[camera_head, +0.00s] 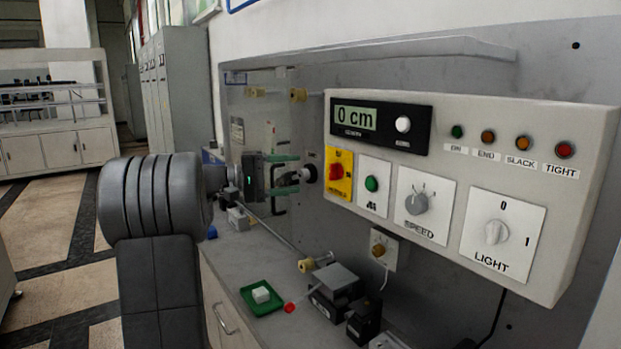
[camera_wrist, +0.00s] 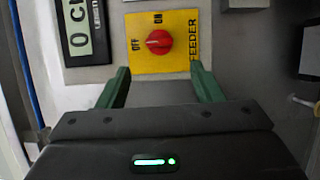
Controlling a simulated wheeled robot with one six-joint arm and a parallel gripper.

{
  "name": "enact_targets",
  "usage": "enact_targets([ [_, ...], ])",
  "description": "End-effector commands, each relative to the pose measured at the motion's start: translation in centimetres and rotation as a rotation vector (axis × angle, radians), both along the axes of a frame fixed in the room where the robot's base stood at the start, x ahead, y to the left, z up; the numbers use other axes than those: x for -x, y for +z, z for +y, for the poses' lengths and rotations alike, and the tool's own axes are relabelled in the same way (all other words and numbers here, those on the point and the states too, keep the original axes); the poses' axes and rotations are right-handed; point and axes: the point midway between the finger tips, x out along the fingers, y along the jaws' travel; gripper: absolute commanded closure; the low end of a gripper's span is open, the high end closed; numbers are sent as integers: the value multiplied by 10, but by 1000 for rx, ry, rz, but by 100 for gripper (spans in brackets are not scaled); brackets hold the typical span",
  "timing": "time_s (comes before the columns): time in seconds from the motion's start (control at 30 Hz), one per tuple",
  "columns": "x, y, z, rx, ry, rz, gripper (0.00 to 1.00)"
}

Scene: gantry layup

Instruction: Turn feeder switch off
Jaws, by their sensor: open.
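The feeder switch is a red knob on a yellow plate marked FEEDER. It sits at the left end of the control panel in the head view (camera_head: 337,172) and at the top middle of the wrist view (camera_wrist: 159,41). In the wrist view OFF is printed left of the knob and ON above it. I cannot tell for sure which mark the knob points to. My gripper (camera_head: 287,173) is open, its green fingers spread and pointing at the panel. In the wrist view the fingertips (camera_wrist: 160,69) are apart on either side below the knob, not touching it.
The panel (camera_head: 590,150) also carries a 0 cm display (camera_head: 366,117), a green button (camera_head: 371,183), a SPEED knob (camera_head: 416,203) and a LIGHT knob (camera_head: 492,234). Below, the bench holds a green tray (camera_head: 252,307) with a white block, and black devices (camera_head: 363,321).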

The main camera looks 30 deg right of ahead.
Motion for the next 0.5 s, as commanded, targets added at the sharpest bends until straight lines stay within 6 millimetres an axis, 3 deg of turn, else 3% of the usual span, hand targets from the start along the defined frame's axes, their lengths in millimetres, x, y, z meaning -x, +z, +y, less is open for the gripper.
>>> enact_targets([
  [0.2, -14, -2, 41, 0, 4, -1, 40],
  [0.5, -19, 0, 59, 0, 0, 0, 40],
])
